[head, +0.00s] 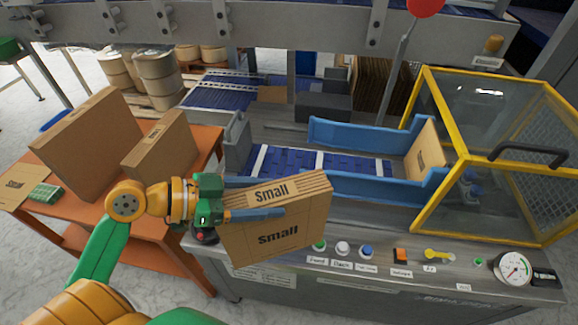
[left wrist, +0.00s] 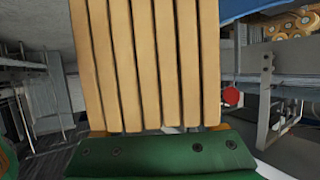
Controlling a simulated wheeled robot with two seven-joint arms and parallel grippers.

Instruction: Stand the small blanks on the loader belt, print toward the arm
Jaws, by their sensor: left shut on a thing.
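My left gripper (head: 262,213) is shut on a bundle of small blanks (head: 285,225), brown cardboard printed "Small". The bundle is upright, slightly tilted, in front of the loader's near rail, with its print facing me. In the left wrist view several blank edges (left wrist: 145,65) stand side by side above my green gripper body. The blue loader belt (head: 325,161) runs between two blue rails (head: 370,135). A printed cardboard blank (head: 425,150) stands at the belt's right end, by the yellow-framed guard. The bundle hides part of the near rail. My right gripper is not in view.
An orange table (head: 205,140) at left holds two upright cardboard bundles (head: 85,140) (head: 160,146) and a flat "Small" piece (head: 14,187). A control panel with buttons (head: 343,248) and a gauge (head: 514,268) lies along the front. The belt's middle is clear.

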